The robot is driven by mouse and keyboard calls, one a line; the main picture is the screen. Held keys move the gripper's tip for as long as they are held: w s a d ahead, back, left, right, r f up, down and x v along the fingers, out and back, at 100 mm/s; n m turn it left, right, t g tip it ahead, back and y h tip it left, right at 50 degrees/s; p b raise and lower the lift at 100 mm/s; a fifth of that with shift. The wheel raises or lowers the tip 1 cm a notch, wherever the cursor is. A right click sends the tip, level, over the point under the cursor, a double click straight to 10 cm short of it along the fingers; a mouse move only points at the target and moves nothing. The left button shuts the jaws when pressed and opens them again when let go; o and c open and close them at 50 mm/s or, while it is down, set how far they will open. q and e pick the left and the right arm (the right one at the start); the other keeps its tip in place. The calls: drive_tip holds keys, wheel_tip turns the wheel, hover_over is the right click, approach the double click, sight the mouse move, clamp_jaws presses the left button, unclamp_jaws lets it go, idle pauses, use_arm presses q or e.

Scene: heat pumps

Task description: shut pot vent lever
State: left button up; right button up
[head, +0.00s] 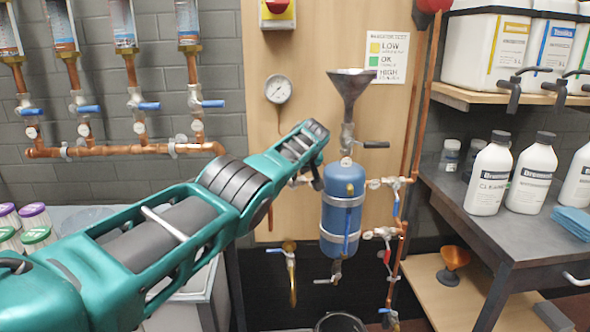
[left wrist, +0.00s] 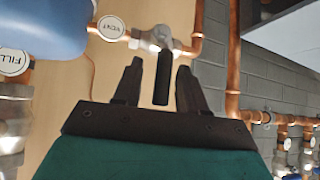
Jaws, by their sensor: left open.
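The pot is a blue upright cylinder (head: 336,205) on the wooden panel; its blue side (left wrist: 50,25) fills the top left of the left wrist view. Beside it there is a round tag reading VENT (left wrist: 110,28) and a metal valve (left wrist: 155,38) on a copper pipe. The valve's black lever (left wrist: 162,85) points down in that view, across the pipe. My left gripper (left wrist: 160,64) is open, one finger on each side of the lever, with visible gaps. My right gripper is not in view.
A funnel (head: 350,88) stands above the pot, with a dark-handled valve (head: 372,145) under it. A gauge (head: 278,90) is on the panel. Copper pipes (head: 408,150) and valves run right of the pot. A shelf (head: 470,97) and bench (head: 490,235) with bottles stand at right.

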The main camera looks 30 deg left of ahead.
use_arm(q)
drive_tip(key=shift+r+p, duration=0.2)
drive_tip(key=shift+p, duration=0.35)
drive_tip(key=p+v, duration=0.5)
drive_tip(key=v, duration=0.7)
drive_tip(key=shift+s+d+p, duration=0.2)
drive_tip(key=shift+d+p, duration=0.05)
drive_tip(key=shift+p, duration=0.15)
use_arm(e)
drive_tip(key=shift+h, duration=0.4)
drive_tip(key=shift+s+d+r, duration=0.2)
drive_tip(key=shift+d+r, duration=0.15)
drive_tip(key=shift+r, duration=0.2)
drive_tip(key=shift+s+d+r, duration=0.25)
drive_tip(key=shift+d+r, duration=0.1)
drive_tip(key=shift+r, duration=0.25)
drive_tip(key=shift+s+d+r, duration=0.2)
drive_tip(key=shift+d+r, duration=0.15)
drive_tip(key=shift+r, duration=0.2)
use_arm(q)
drive_tip(key=shift+r, duration=0.1)
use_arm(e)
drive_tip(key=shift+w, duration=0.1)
